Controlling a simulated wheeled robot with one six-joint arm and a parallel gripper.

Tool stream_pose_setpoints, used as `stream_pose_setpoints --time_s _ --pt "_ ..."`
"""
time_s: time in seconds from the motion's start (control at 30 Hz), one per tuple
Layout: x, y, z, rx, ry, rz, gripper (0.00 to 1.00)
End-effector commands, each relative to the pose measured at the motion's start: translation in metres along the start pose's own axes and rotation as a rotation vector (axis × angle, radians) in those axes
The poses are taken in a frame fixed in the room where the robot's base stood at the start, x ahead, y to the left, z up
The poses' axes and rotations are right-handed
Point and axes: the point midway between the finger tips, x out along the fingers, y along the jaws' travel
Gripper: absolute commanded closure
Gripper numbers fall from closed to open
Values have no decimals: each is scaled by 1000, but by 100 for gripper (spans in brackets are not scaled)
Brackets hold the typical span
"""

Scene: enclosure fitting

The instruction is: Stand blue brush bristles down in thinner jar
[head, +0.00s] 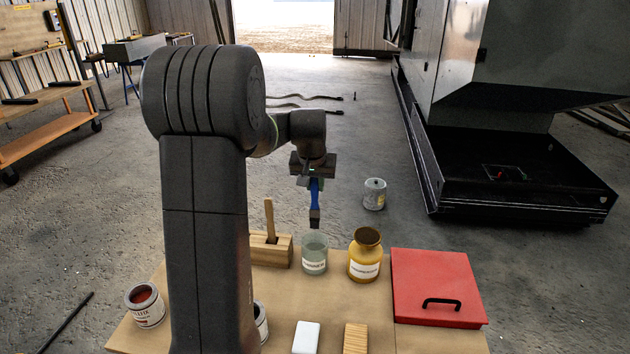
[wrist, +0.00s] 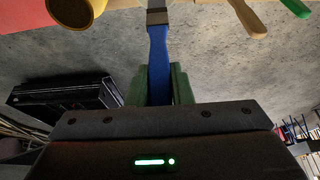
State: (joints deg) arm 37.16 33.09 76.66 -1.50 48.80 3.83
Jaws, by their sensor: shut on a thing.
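My gripper (head: 313,181) is shut on the blue brush (head: 315,196), which hangs upright with its dark bristles down. In the wrist view, my gripper's green fingers (wrist: 160,86) close on the blue handle of the brush (wrist: 159,60), with the metal ferrule beyond. A clear greenish glass jar (head: 314,261) with a white label stands on the table; the brush tip appears just above its mouth in the head view, apart from it. A yellow-brown jar (head: 364,264) with a white label stands to its right. Both labels are too small to read surely.
A wooden block (head: 284,251) holding a wooden-handled brush (head: 269,220) stands left of the glass jar. A red box lid with black handle (head: 435,287) lies right.

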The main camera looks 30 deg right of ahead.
Motion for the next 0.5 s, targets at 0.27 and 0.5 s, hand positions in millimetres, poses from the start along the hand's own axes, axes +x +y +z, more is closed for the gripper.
stream_pose_setpoints --time_s 0.27,0.5 --pt "24 0 9 0 0 0 100" --pt "42 0 16 0 -1 0 100"
